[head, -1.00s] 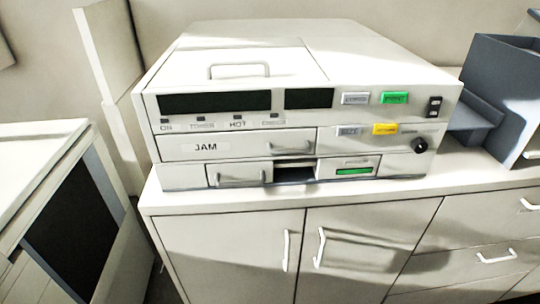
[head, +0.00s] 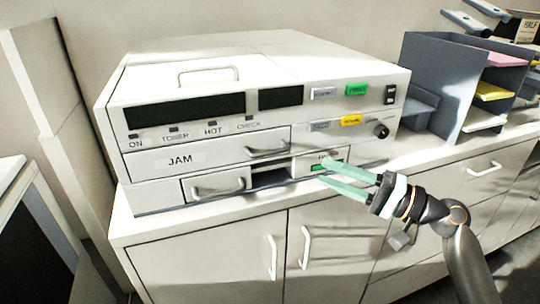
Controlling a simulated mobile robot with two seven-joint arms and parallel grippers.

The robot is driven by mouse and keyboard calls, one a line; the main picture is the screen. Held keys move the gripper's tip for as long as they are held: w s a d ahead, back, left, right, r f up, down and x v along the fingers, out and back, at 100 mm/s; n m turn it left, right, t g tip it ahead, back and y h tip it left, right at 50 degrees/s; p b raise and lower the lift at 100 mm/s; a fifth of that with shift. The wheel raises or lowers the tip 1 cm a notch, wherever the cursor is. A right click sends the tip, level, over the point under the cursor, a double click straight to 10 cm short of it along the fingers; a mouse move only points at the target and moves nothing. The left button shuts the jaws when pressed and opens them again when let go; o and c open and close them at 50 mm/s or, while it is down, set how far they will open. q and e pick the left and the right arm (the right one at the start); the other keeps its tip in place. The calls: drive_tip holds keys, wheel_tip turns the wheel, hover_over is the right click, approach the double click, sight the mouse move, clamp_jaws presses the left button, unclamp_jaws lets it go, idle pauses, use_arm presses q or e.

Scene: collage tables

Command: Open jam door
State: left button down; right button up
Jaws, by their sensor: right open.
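The jam door (head: 220,156) is the light panel labelled JAM on the front of the white copier (head: 330,70). It looks closed, and its handle (head: 268,151) is at its right end. My right gripper (head: 322,171) comes in from the right with two pale green fingers spread apart and nothing between them. Its fingertips are in front of the lower right part of the copier, to the right of and below the handle. In this view they overlap the small green display. I cannot tell whether they touch the copier. My left gripper is not in view.
The copier stands on a white cabinet (head: 206,254) with handled doors. A smaller drawer (head: 216,187) sits below the jam door. A dark paper organizer (head: 452,75) stands to the right. Another machine (head: 30,235) is at the lower left.

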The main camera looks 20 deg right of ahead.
sight(274, 153)
drive_tip(key=p+x, duration=0.3)
drive_tip(key=x, duration=0.7)
drive_tip(key=shift+w+a+r, duration=0.15)
drive_tip(key=shift+w, duration=0.1)
drive_tip(key=shift+w+a, duration=0.3)
drive_tip(key=shift+a, duration=0.1)
clamp_jaws()
idle(0.6)
